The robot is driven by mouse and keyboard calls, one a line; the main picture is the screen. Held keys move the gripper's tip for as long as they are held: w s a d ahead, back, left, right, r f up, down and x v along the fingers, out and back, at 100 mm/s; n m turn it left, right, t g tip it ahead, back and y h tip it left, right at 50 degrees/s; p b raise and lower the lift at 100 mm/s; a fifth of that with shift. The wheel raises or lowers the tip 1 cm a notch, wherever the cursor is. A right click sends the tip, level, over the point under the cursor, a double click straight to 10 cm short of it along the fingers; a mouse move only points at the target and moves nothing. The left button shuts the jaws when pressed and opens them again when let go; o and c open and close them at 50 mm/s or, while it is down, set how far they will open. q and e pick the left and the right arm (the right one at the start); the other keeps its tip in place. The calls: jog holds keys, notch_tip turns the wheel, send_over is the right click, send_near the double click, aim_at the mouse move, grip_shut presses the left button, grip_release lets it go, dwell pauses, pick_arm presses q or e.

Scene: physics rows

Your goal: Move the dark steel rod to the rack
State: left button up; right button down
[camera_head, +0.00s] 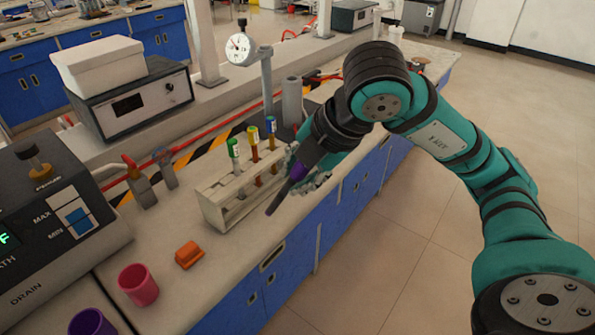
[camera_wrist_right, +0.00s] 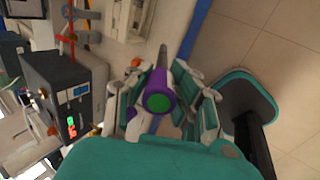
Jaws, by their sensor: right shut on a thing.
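My right gripper (camera_head: 306,172) is shut on a dark rod (camera_head: 277,201) with a purple part where the fingers close on it. The rod slants, its free dark end pointing down and left, just right of the rack. In the right wrist view the purple part (camera_wrist_right: 133,87) and a green round end (camera_wrist_right: 158,103) show between the fingers, with the grey tip beyond. The pale rack (camera_head: 213,211) stands on the bench and holds three tubes with green, yellow and blue tops. The rod appears apart from the rack. My left gripper is not in view.
An orange block (camera_head: 189,254), a pink cup (camera_head: 138,285) and a purple cup (camera_head: 91,323) stand left of the rack. A dial gauge on a stand (camera_head: 266,85) rises behind it. A water bath (camera_head: 60,215) is at left. The bench's front edge is close to the rod.

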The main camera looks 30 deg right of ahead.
jog(key=shift+r, duration=0.2)
jog(key=shift+r+p, duration=2.75)
jog(key=shift+r, duration=0.5)
